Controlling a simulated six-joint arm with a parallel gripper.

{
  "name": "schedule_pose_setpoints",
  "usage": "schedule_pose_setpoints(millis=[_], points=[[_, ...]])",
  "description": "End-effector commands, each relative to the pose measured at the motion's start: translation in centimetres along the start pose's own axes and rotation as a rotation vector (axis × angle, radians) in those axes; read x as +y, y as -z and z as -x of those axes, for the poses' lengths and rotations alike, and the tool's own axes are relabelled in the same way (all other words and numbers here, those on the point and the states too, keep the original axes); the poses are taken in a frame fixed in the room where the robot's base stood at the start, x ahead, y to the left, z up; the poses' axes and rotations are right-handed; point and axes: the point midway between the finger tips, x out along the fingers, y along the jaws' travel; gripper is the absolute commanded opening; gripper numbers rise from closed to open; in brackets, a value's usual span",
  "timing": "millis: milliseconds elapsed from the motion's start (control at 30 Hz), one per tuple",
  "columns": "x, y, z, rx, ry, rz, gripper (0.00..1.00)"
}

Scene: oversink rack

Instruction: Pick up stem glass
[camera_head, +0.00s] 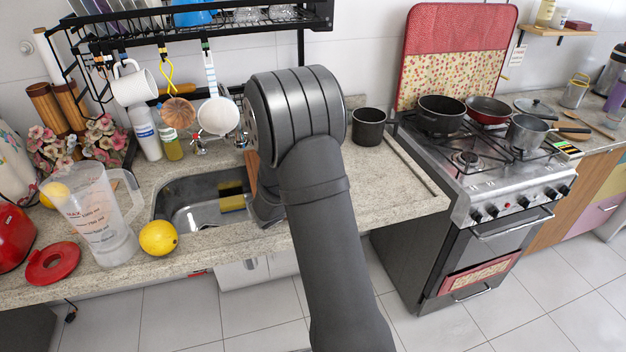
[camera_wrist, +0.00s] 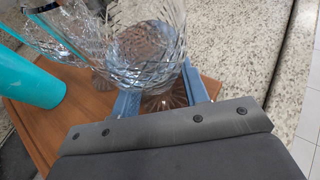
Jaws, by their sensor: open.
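A clear cut-glass stem glass (camera_wrist: 148,38) stands at the top middle of the wrist view, its bowl cut off by the frame edge. Its fluted foot (camera_wrist: 165,100) shows below the bowl. My gripper (camera_wrist: 158,82) is open, with one blue finger on each side of the glass's lower part; I cannot tell whether either touches it. A second cut-glass piece (camera_wrist: 50,38) is close on the left, partly overlapped. In the head view my arm hides the gripper and the glasses.
A teal cup (camera_wrist: 33,75) is left of the glasses on a wooden board (camera_wrist: 60,130). Granite counter (camera_wrist: 235,40) is clear to the right. The head view shows the sink (camera_head: 190,205), a lemon (camera_head: 158,238), a dark pot (camera_head: 369,127) and a black rack (camera_head: 290,18) overhead.

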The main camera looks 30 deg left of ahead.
Motion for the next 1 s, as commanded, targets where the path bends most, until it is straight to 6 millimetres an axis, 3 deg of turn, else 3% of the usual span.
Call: schedule_pose_setpoints(millis=[133, 333, 767, 1000], points=[[0.0, 0.0, 0.1, 0.0, 0.0, 0.0, 0.37], [0.0, 0.0, 0.1, 0.0, 0.0, 0.0, 0.0], [0.0, -0.4, 0.3, 0.0, 0.0, -0.001, 0.0], [0.1, -3.0, 1.3, -0.003, -0.001, -0.005, 0.0]])
